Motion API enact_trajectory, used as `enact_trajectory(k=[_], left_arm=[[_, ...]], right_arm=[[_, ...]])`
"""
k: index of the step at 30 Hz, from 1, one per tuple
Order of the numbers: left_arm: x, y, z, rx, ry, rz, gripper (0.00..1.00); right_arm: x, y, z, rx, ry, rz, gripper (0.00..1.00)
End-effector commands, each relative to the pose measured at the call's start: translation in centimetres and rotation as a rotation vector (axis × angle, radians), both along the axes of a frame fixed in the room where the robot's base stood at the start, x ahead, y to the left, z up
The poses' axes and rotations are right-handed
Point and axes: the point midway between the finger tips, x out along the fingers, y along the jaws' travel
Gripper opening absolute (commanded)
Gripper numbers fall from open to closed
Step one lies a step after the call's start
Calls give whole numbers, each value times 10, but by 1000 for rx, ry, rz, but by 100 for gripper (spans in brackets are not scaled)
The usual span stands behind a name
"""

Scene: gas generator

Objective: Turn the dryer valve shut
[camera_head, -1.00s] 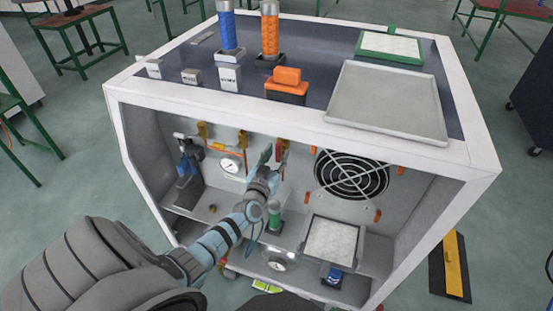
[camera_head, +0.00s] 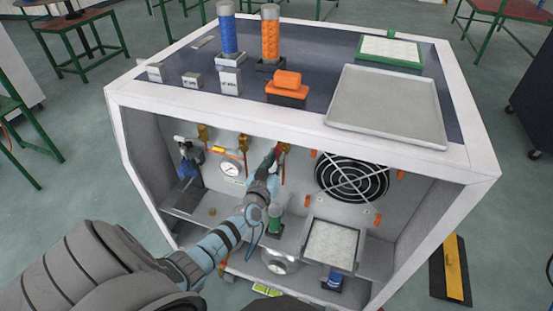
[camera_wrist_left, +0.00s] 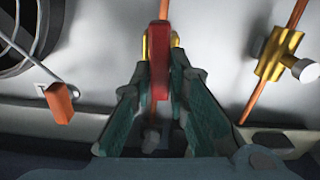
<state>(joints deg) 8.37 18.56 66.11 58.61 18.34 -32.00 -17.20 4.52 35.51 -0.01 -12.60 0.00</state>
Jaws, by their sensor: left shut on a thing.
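The dryer valve appears to be the brass valve with a red handle on the cabinet's back wall; its red handle (camera_wrist_left: 160,75) stands between my left fingers in the left wrist view. In the head view a little of the red handle (camera_head: 279,149) shows at my fingertips. My left gripper (camera_head: 271,162) reaches into the open front of the cabinet. In the left wrist view its dark green fingers (camera_wrist_left: 168,98) are shut on the handle. The handle's inner end and most of the valve body are hidden. My right gripper is not in view.
A round fan grille (camera_head: 352,177) is right of the valve; a pressure gauge (camera_head: 231,169) is left. A green-topped cylinder (camera_head: 275,217) stands close to my wrist. A white-filled tray (camera_head: 331,244) is at lower right. The cabinet's white top edge (camera_head: 300,141) overhangs the opening.

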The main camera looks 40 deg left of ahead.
Motion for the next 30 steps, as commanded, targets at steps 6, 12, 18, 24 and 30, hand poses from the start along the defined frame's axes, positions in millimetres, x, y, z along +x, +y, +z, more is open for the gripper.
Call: enact_trajectory(k=[6, 12, 18, 24, 30], left_arm=[[-1, 1, -1, -150, -50, 0, 0], [-1, 2, -2, -326, -112, 0, 0], [-2, 3, -3, -507, -175, -1, 0], [-2, 4, -4, -686, -236, -1, 0], [-2, 5, -6, -865, -299, 0, 0]], right_arm=[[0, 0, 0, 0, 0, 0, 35], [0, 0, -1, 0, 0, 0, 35], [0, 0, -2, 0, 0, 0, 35], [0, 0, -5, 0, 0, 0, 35], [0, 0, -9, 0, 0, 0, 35]])
